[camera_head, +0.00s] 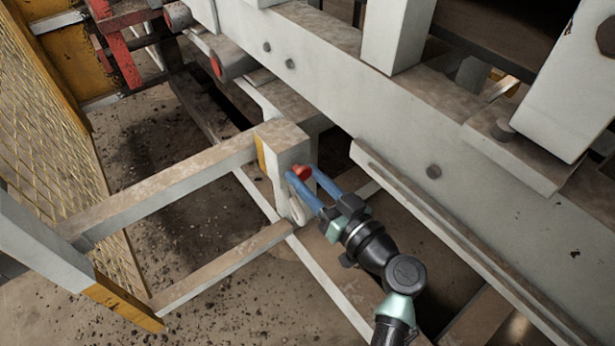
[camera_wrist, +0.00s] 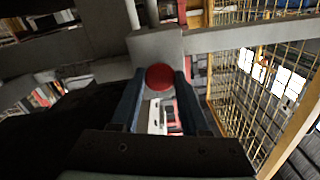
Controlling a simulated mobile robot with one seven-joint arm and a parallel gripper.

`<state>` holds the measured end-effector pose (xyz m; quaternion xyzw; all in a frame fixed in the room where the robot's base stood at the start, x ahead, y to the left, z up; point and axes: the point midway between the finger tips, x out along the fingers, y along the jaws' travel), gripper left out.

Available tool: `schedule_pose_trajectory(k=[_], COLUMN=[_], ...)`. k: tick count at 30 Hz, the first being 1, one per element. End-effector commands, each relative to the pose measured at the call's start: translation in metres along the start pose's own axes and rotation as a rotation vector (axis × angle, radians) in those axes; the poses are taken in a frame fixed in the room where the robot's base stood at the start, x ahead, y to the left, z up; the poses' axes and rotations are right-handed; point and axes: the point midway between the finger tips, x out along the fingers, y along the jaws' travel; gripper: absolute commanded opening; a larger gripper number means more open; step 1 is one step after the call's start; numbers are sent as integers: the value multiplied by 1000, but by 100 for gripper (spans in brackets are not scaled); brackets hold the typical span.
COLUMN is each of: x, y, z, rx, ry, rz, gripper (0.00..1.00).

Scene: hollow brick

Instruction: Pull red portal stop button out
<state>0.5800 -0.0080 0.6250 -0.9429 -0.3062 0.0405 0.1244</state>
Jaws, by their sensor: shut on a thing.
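The red stop button (camera_head: 302,172) is on the side of a grey box (camera_head: 284,140) at the end of a dusty metal rail. My gripper (camera_head: 303,174) reaches it from the lower right, its two blue fingers on either side of the button and shut on it. In the wrist view the round red button (camera_wrist: 160,77) sits between the fingertips (camera_wrist: 161,80), in front of the grey post (camera_wrist: 156,46). The button's base is hidden, so I cannot tell how far out it stands.
A yellow mesh fence (camera_head: 48,110) stands at the left. A large pale steel beam (camera_head: 400,135) runs close above and right of my arm. Dusty rails (camera_head: 160,190) join the box to the fence post. Open dirt floor (camera_head: 230,300) lies below.

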Motion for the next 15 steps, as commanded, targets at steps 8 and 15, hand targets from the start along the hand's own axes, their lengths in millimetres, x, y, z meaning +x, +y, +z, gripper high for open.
schedule_pose_trajectory(k=[8,15], x=[-9,-9], y=[0,0], z=[1,1], rx=[2,2], ry=[-1,-2], rz=[0,0], gripper=[0,68])
